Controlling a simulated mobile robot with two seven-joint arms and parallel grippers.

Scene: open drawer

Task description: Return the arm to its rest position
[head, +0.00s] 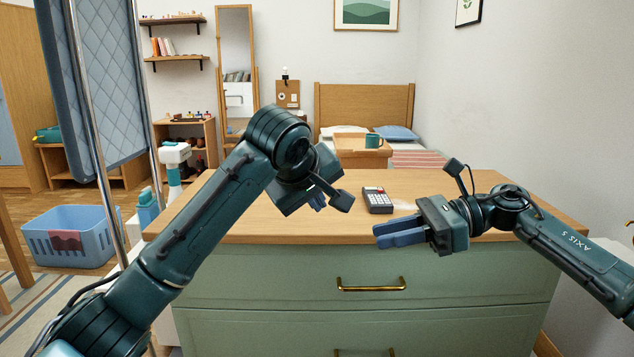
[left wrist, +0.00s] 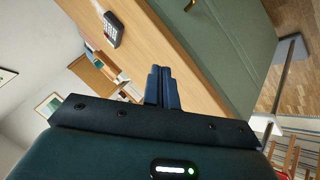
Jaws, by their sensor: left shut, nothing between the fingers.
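My left gripper (head: 318,203) hangs above the left part of the dresser top, its dark body hiding most of its blue fingers. In the left wrist view its fingers (left wrist: 163,86) are pressed together with nothing between them. My right gripper (head: 378,236) is over the front edge of the dresser, pointing left, its blue fingers lying close together and empty. The green dresser (head: 250,270) has a wooden top, and its upper drawer with a brass handle (head: 371,285) sits flush with the front.
A dark calculator (head: 377,200) lies on the dresser top between the grippers; it also shows in the left wrist view (left wrist: 113,29). A padded blue panel (head: 105,80) on metal posts stands at left. A blue basket (head: 70,238) is on the floor. A bed stands behind.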

